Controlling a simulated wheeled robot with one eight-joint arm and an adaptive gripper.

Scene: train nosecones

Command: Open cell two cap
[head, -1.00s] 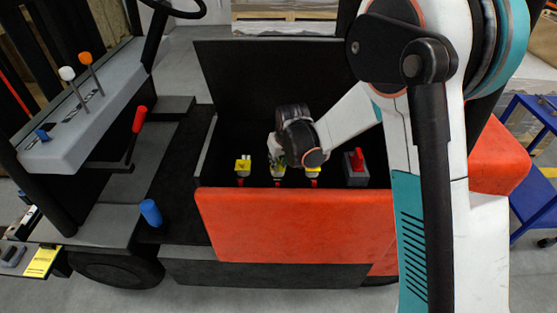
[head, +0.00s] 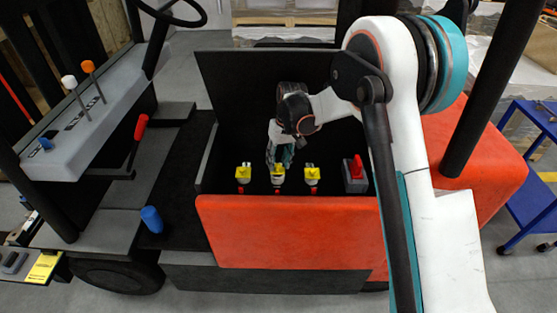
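Three battery cells with yellow caps stand in a row inside the open black compartment of the forklift. The left cap (head: 243,171), the middle cap (head: 278,170) and the right cap (head: 312,173) each sit above a red part at the front wall. My gripper (head: 279,160) points down just above and behind the middle cap. Its fingers are small and dark here, so I cannot tell whether they are open or touch the cap. Whether any cap is open is too small to tell.
A grey block with a red switch (head: 354,172) stands right of the cells. The orange front panel (head: 290,232) and the raised black lid (head: 262,95) bound the compartment. A blue cylinder (head: 152,219) stands on the step at left. A blue cart (head: 530,195) is at right.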

